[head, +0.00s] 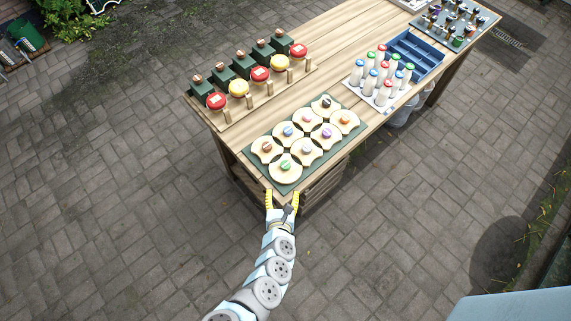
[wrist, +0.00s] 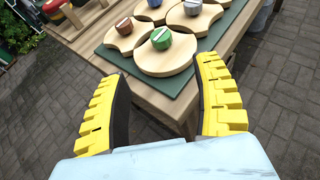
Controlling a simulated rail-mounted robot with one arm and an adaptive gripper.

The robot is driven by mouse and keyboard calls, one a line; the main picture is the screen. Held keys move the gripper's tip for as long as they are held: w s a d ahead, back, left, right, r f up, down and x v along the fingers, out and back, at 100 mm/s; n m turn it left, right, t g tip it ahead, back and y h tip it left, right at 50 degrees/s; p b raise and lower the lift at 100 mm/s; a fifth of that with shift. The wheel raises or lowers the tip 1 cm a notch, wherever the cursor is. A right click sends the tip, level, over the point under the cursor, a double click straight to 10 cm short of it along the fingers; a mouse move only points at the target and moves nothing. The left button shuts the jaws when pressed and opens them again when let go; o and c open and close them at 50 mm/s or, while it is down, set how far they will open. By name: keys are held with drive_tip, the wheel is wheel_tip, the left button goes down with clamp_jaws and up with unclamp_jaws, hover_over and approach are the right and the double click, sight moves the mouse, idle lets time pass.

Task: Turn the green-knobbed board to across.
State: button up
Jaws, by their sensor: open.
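The green-knobbed board (head: 277,177) is a pale round wooden piece at the near corner of a dark green mat (head: 289,190). Its green knob (head: 286,165) stands at its middle. In the wrist view the board (wrist: 168,64) lies just beyond my fingertips, with the green knob (wrist: 161,40) upright on it. My gripper (head: 282,194) is open and empty, just off the table's near corner. In the wrist view my gripper's yellow fingers (wrist: 164,68) spread wide on either side of the board, not touching the knob.
Several similar boards with other knob colours sit close around it on the mat; the red-brown-knobbed board (head: 262,155) and purple-knobbed board (head: 333,142) are among them. Red and yellow-topped items (head: 260,75) stand behind left. Bottles (head: 382,80) and a blue crate (head: 413,55) stand right.

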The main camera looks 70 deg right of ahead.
sight(286, 165)
drive_tip(key=b+x, duration=0.1)
drive_tip(key=x, duration=1.3)
drive_tip(key=shift+d+f+b, duration=0.15)
drive_tip(key=shift+f+b, duration=0.05)
drive_tip(key=shift+b, duration=0.1)
drive_tip(key=shift+w+d+f, duration=0.15)
drive_tip(key=shift+d, duration=0.4)
drive_tip(key=c, duration=1.2)
